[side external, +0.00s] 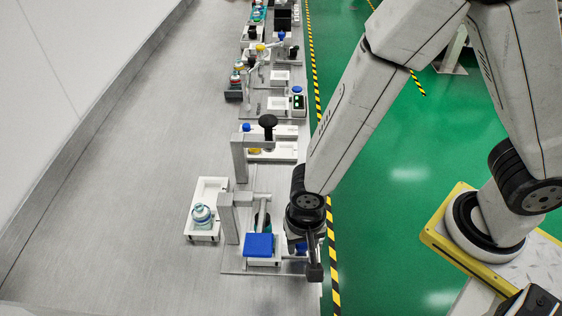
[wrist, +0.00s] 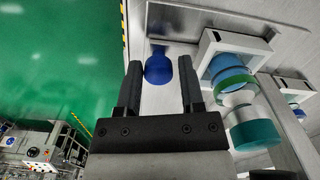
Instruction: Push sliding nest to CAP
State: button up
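The sliding nest appears to be the white holder (side external: 264,264) at the front station, with a blue block (side external: 258,246) above its front. In the wrist view, a white U-shaped holder (wrist: 207,46) sits right of my fingers with a teal and clear round part (wrist: 232,84) by it. A blue knob (wrist: 158,68) shows between my fingertips; it also shows in the side view (side external: 301,248). Contact cannot be told. In the side view my gripper (side external: 315,272) is at the station's right edge. No CAP label is readable.
A white tray (side external: 208,190) with a teal-capped bottle (side external: 202,214) stands left of the station. More stations line the bench farther back. The bench's left side is clear.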

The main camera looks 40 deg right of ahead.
jog(key=shift+o, duration=1.2)
jog(key=shift+d, duration=0.1)
jog(key=shift+r, duration=3.9)
jog(key=shift+w+d+r, duration=0.1)
jog(key=shift+w+d, duration=0.25)
jog(key=shift+d, duration=0.1)
jog(key=w+d+r+n+t, duration=0.1)
jog(key=w+d+n, duration=0.1)
jog(key=d, duration=0.7)
jog(key=w+d+r+n+t, duration=0.1)
jog(key=d+n, duration=0.3)
jog(key=d, duration=0.6)
jog(key=shift+w+r+t, duration=0.3)
jog(key=shift+w+r, duration=0.15)
jog(key=shift+r, duration=0.25)
